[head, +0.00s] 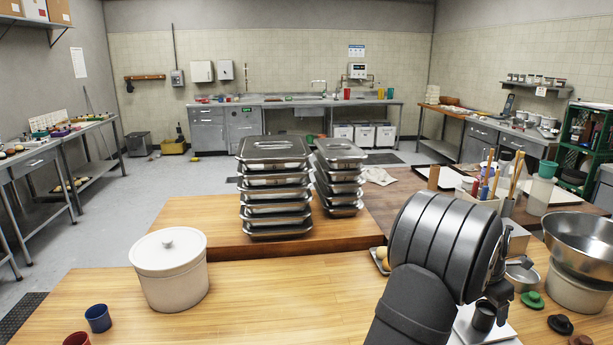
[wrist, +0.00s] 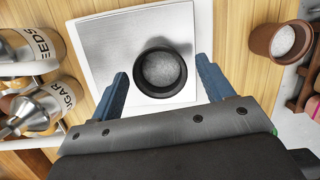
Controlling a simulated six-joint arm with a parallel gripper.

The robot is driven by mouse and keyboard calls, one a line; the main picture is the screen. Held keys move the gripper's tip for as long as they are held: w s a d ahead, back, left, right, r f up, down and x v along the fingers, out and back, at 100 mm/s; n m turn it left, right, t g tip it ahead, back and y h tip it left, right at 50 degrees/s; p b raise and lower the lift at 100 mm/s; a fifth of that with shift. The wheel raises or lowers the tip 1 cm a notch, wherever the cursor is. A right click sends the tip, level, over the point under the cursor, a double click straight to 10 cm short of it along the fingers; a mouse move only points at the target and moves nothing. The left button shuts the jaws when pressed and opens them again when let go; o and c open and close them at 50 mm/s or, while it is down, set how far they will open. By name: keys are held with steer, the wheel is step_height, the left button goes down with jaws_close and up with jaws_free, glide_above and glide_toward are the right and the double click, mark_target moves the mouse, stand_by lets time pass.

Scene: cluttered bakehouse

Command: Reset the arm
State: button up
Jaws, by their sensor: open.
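My gripper (wrist: 162,68) is open, its two blue fingers spread to the left and right of a dark cup (wrist: 147,90) in the wrist view. A gap shows between each finger and the cup. The cup holds pale grainy stuff and appears upright on a white square plate with a grey metallic top (wrist: 103,60). In the head view my arm reaches in from the lower right, and the dark cup (head: 484,317) shows just below the wrist; the fingers are mostly hidden there.
Jars marked SEEDS (wrist: 48,48) and SUGAR (wrist: 65,95) lie left in the wrist view; a brown cup (wrist: 285,40) is right. In the head view, stacked metal trays (head: 274,185), a lidded crock (head: 170,270) and a steel bowl (head: 585,240) surround my arm. Front-middle tabletop is clear.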

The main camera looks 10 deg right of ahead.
steer(key=x, duration=0.3)
steer(key=shift+f, duration=0.35)
step_height(320, 180, up, 2)
steer(key=shift+r, duration=1)
